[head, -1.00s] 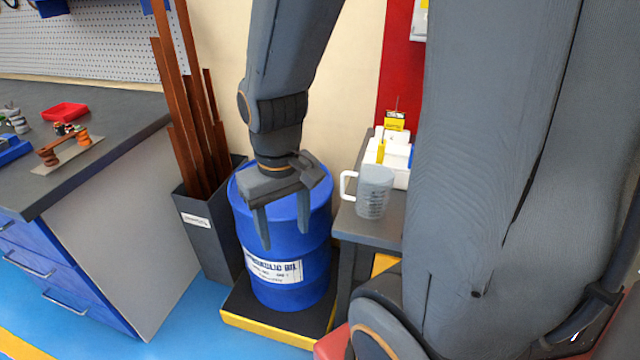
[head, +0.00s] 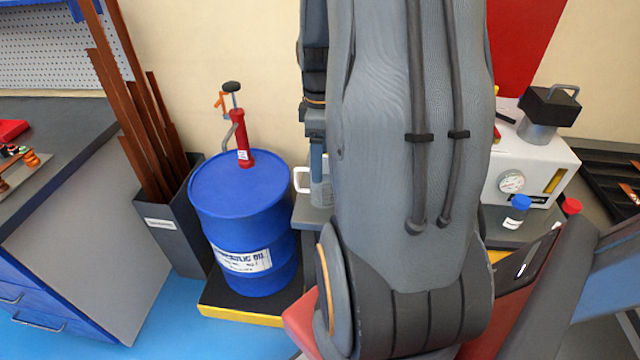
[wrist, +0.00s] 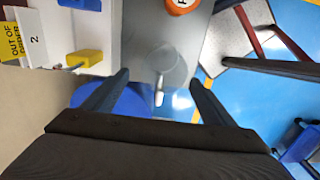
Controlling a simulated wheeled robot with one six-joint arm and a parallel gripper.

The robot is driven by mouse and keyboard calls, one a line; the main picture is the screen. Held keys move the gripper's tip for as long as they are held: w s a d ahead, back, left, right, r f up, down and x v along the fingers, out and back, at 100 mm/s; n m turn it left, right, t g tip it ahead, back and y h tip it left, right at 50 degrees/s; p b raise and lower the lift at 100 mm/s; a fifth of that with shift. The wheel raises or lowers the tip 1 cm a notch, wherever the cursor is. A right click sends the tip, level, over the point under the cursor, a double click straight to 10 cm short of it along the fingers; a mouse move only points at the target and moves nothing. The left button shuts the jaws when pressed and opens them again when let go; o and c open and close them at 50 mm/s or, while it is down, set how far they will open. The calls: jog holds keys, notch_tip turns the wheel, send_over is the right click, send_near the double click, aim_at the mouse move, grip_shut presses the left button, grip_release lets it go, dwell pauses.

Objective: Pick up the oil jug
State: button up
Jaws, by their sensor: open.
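The oil jug (head: 321,190), a clear measuring jug with a white handle, stands on a small grey side table (head: 312,218). My arm hides most of it in the head view. In the wrist view the jug (wrist: 168,64) shows from above, its white handle turned toward my gripper. My gripper (wrist: 159,80) is open, its two fingers apart on either side of the handle's line in that picture. I see no contact, and cannot tell the remaining distance. In the head view my gripper is mostly hidden behind my arm, over the jug.
A blue oil drum (head: 243,215) with a red hand pump (head: 240,140) stands left of the jug. A bin of copper-coloured bars (head: 170,225) is further left. A white unit with a gauge (head: 535,170) is at right. Yellow "out of order" tag (wrist: 12,42) shows nearby.

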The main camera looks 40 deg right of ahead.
jog(key=f, duration=0.2)
jog(key=f+p, duration=0.1)
jog(key=f, duration=0.2)
jog(key=shift+s+a+f+p, duration=0.2)
jog(key=shift+a+f+p, duration=0.05)
jog(key=shift+f+p, duration=0.15)
jog(key=shift+f, duration=0.8)
jog(key=c, duration=1.2)
jog(key=shift+o, duration=0.2)
jog(key=shift+w+r, duration=0.1)
jog(key=shift+r, duration=0.1)
